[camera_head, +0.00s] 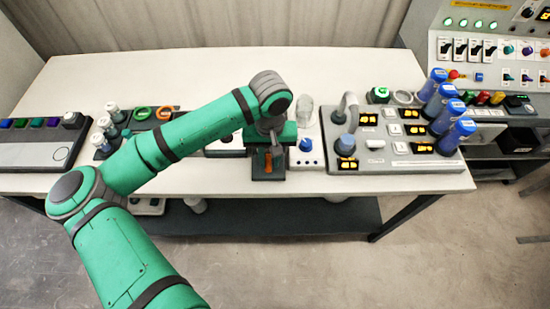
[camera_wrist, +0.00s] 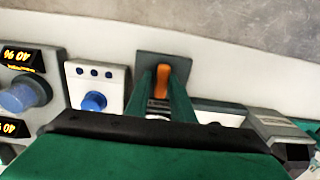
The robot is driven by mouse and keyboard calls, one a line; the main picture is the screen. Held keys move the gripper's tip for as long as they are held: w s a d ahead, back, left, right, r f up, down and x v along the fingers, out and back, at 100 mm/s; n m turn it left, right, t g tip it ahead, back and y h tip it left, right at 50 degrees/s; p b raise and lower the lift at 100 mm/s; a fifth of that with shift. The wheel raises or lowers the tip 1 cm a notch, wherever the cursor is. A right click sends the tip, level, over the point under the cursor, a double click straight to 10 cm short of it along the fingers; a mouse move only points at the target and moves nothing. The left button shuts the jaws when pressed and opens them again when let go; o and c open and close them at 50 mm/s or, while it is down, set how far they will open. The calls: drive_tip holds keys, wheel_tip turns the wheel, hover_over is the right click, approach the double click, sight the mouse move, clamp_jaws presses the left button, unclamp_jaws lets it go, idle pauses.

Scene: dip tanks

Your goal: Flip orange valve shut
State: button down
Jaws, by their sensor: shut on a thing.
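The orange valve handle (camera_wrist: 161,82) stands on a dark square base (camera_wrist: 178,64) near the front edge of the white bench. In the wrist view the two green fingers of my gripper (camera_wrist: 163,88) are on either side of the handle and shut on it. In the head view my gripper (camera_head: 267,152) is over the same base, with the orange handle (camera_head: 268,162) showing small below it. My gripper and arm hide part of the valve.
A white box with a blue knob (camera_head: 305,146) stands just right of the valve. Farther right is a grey panel (camera_head: 400,158) with orange displays and blue-capped cylinders (camera_head: 440,105). A clear glass (camera_head: 304,112) stands behind. Orange and green rings (camera_head: 164,113) lie left, partly behind my arm.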

drive_tip(key=shift+s+d, duration=0.1)
drive_tip(key=shift+s, duration=0.1)
drive_tip(key=shift+a, duration=0.25)
drive_tip(key=shift+d+f+m, duration=0.1)
drive_tip(key=shift+d+m, duration=0.05)
drive_tip(key=shift+m, duration=1.35)
drive_tip(key=shift+w+m, duration=0.15)
drive_tip(key=shift+m, duration=2.45)
drive_tip(key=m, duration=0.2)
drive_tip(key=a+m, duration=0.1)
drive_tip(key=m, duration=0.2)
drive_tip(key=shift+w+m, duration=0.15)
drive_tip(key=shift+m, duration=2.35)
